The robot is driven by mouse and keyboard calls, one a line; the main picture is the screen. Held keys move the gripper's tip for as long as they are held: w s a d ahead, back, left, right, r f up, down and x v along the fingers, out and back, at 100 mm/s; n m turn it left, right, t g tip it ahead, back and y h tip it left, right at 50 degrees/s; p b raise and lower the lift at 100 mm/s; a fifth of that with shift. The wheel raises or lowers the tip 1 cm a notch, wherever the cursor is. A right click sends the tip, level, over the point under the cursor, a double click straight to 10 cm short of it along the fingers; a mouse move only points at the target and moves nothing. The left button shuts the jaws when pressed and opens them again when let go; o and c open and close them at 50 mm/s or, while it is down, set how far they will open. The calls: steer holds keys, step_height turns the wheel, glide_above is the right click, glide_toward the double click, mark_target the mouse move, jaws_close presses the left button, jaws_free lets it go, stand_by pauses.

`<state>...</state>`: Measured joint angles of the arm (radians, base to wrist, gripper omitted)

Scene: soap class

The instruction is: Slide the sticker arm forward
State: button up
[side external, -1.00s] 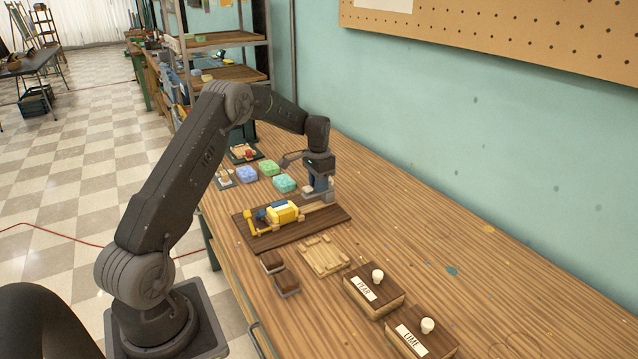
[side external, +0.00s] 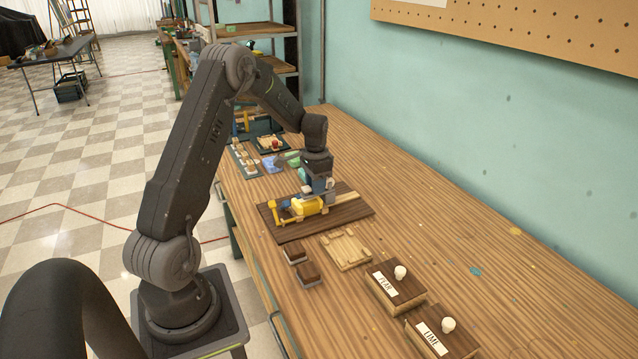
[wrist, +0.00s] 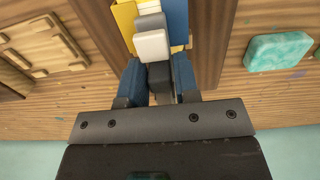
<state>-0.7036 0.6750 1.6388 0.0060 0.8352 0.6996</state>
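A dark wooden board (side external: 285,232) on the bench carries a yellow block (side external: 308,206), blue parts and a pale wooden rail (side external: 345,198). My gripper (side external: 318,188) is low over the board, just behind the yellow block. In the wrist view, the blue fingers of my gripper (wrist: 158,82) flank a dark grey block (wrist: 159,76), apparently the sticker arm's grip, and seem closed on it. A white pad (wrist: 152,45) is just ahead of it. Beyond are the yellow block (wrist: 125,18) and a blue part (wrist: 176,20). The gripper hides part of the arm in the side view.
A pale wooden tray (side external: 346,250), two dark-topped blocks (side external: 308,273), and boxes labelled PEAR (side external: 397,284) and LIME (side external: 443,333) stand on the near side. A teal soap (wrist: 279,52) lies beside the board. The bench toward the wall is clear.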

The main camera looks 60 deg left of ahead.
steer(key=o, duration=0.3)
steer(key=shift+w, duration=0.15)
steer(key=shift+o, duration=0.2)
step_height(320, 180, up, 14)
stand_by(0.4)
steer(key=s+d+r+t+y, duration=0.15)
steer(key=d+r, duration=0.25)
steer(key=d, duration=0.5)
steer(key=s+d+r+t+h, duration=0.1)
steer(key=s+d+r, duration=0.25)
steer(key=d, duration=0.55)
steer(key=s+d+t, duration=0.3)
steer(key=s+d, duration=1.1)
steer(key=shift+s+f, duration=0.15)
steer(key=shift+f, duration=0.2)
